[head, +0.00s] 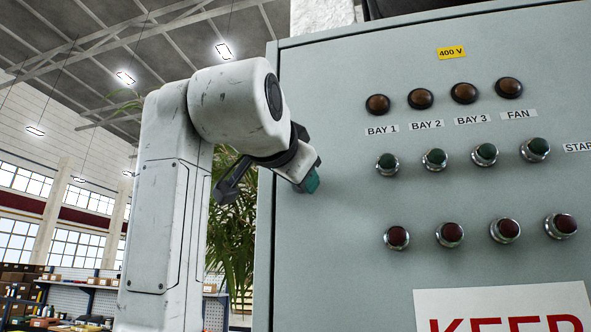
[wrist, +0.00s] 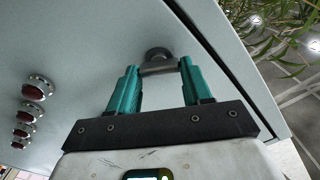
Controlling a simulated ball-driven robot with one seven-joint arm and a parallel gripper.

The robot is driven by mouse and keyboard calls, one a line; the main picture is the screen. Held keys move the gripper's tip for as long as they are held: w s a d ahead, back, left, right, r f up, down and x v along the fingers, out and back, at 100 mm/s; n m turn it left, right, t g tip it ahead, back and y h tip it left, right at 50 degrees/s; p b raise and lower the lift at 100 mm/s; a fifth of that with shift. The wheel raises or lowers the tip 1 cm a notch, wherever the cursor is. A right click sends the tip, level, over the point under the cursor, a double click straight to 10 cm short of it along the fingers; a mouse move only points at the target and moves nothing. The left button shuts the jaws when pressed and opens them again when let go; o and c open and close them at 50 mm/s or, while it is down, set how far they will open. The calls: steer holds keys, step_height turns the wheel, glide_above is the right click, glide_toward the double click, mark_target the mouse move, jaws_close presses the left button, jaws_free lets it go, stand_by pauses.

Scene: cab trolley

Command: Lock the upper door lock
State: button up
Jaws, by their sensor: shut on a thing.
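The upper door lock (wrist: 156,53) shows in the wrist view as a dark round boss with a grey crossbar, near the edge of the grey cabinet door (wrist: 90,60). My gripper (wrist: 159,69) has its two teal fingers on either end of the crossbar and is shut on it. The bar lies nearly level across that picture, tilted slightly. In the head view my gripper (head: 312,181) is against the left part of the cabinet front (head: 335,250) and hides the lock there.
Green push buttons (head: 434,158), red push buttons (head: 450,234) and brown lamps (head: 420,98) stand out from the panel to the right. A leafy plant (head: 232,240) is behind the cabinet's left edge. Shelves with boxes (head: 70,300) are farther back.

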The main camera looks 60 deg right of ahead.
steer(key=m+p, duration=0.3)
steer(key=m, duration=0.8)
steer(key=shift+s+f, duration=0.1)
steer(key=shift+f, duration=0.05)
stand_by(0.5)
steer(key=o, duration=1.1)
steer(key=shift+c, duration=0.2)
steer(key=b+v, duration=0.3)
steer(key=v, duration=0.7)
steer(key=shift+a, duration=0.35)
steer(key=shift+s, duration=0.1)
